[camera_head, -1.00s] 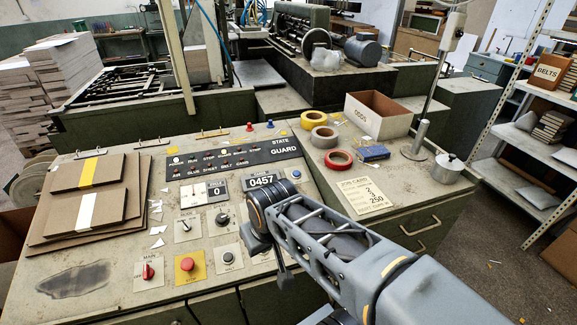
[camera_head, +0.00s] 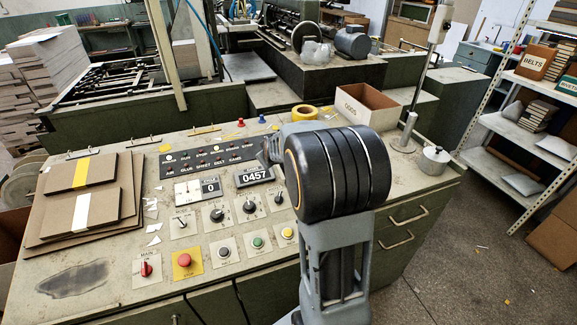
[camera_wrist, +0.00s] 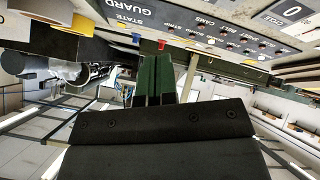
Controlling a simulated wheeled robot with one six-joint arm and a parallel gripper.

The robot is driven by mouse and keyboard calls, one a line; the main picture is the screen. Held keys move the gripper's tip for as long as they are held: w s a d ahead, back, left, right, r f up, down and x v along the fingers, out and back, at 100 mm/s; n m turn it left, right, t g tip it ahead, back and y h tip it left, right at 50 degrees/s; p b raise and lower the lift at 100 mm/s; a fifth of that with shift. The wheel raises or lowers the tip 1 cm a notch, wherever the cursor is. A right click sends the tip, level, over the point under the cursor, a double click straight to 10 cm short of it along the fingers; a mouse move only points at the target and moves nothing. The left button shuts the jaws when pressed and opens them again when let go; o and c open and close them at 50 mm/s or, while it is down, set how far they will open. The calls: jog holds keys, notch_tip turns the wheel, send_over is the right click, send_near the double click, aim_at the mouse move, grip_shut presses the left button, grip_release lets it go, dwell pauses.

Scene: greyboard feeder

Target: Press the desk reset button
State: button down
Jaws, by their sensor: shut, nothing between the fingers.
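The desk's front button row has a red mushroom button (camera_head: 184,260) on a yellow plate, a black button (camera_head: 223,252), a green button (camera_head: 257,242) and a yellow button (camera_head: 288,233). Their small labels are too blurred to tell which one is reset. In the wrist view my gripper (camera_wrist: 155,60) is shut and empty, its dark fingers together. That view is upside down, with the desk panel (camera_wrist: 210,30) along the top and none of the front buttons showing. In the head view my black arm joint hides the panel's right side and most of the gripper.
A red MAIN knob (camera_head: 146,268), several selector dials and the 0457 counter (camera_head: 254,176) share the panel. Cardboard sheets (camera_head: 85,200) lie at left. A yellow tape roll (camera_head: 304,113), an ODDS box (camera_head: 365,105) and a metal pot (camera_head: 434,160) stand at the back right.

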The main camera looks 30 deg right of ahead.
jog(key=w+d+f+h, duration=0.1)
jog(key=w+d, duration=0.1)
jog(key=d, duration=0.3)
jog(key=w+d+f+t+h, duration=0.1)
jog(key=d, duration=0.4)
jog(key=shift+w+f+h+p, duration=0.3)
jog(key=shift+w+f, duration=0.05)
jog(key=shift+f, duration=0.1)
jog(key=shift+w+d+f+b, duration=0.1)
jog(key=shift+w+f+b, duration=0.25)
jog(key=shift+f+b, duration=0.8)
jog(key=shift+w+d+f+b, duration=0.1)
jog(key=shift+w+f+b, duration=0.45)
jog(key=shift+f, duration=1.1)
jog(key=shift+w+d+f+b, duration=0.1)
jog(key=shift+w+f+b, duration=0.05)
jog(key=shift+f+b, duration=1.1)
jog(key=shift+f, duration=0.25)
jog(key=shift+w+f, duration=0.1)
jog(key=shift+f, duration=0.2)
jog(key=shift+w+f+b, duration=0.1)
jog(key=shift+f+b, duration=0.4)
jog(key=shift+r, duration=0.15)
jog(key=shift+s+r+p, duration=0.2)
jog(key=shift+r+p, duration=0.3)
jog(key=shift+r, duration=0.25)
